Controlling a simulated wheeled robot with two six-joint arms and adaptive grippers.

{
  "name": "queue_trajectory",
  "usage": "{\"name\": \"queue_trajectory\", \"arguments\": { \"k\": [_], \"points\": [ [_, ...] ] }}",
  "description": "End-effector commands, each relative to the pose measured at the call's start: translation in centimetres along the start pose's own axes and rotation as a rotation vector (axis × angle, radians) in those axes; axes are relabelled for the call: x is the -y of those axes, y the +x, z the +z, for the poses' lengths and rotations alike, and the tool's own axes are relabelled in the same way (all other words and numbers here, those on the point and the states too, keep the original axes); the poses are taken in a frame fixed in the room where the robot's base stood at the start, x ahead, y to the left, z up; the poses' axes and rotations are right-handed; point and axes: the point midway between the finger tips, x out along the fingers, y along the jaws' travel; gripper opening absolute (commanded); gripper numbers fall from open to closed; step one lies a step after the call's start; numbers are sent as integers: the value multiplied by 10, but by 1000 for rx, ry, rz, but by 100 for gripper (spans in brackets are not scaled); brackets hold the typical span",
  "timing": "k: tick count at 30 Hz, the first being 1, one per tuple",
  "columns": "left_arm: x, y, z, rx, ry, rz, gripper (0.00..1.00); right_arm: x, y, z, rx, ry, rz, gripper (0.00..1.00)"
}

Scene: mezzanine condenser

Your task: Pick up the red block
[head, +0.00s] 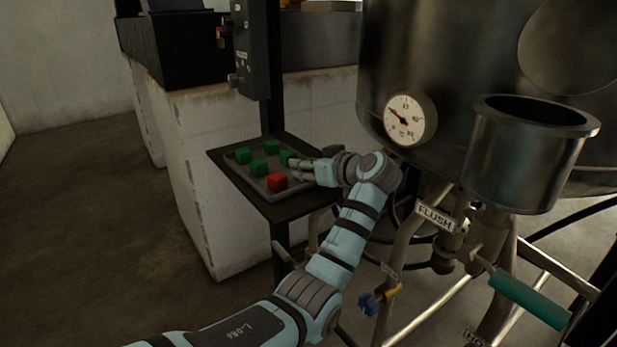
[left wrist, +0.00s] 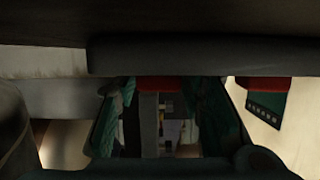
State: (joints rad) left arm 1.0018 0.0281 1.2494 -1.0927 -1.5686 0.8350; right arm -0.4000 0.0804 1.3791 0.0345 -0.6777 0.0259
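The red block (head: 277,181) sits at the near corner of a shallow grey tray (head: 238,166), with green blocks (head: 258,167) behind it. My left gripper (head: 296,168) is over the right side of the tray, just right of and slightly beyond the red block in the picture. Its fingers are spread, with no block visible between them. The left wrist view is dark; the fingers (left wrist: 160,125) show at both sides with a gap between. Red patches show there, but I cannot tell whether either is the block. My right gripper is not in view.
The tray lies on a small dark shelf (head: 222,165) on a post beside a white block wall (head: 205,190). A large metal vessel with a gauge (head: 409,119) stands to the right. A funnel (head: 530,150) and FLUSH pipework (head: 436,217) are near my arm.

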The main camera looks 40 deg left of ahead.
Motion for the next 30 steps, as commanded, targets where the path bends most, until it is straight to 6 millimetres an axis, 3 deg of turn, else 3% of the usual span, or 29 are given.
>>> {"name": "queue_trajectory", "arguments": {
  "k": [5, 12, 22, 26, 30],
  "points": [
    [0, 0, -1, 0, -1, 1, 36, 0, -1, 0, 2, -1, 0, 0],
    [0, 0, -1, 0, 0, 1, 2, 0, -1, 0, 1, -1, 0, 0],
    [0, -2, -6, 0, -1, 1, 1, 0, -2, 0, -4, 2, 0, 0],
    [0, -9, -26, 0, -2, 2, 1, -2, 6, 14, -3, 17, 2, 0],
    [0, -28, -78, -1, -5, 2, 1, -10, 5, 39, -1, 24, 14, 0]
  ]
}}
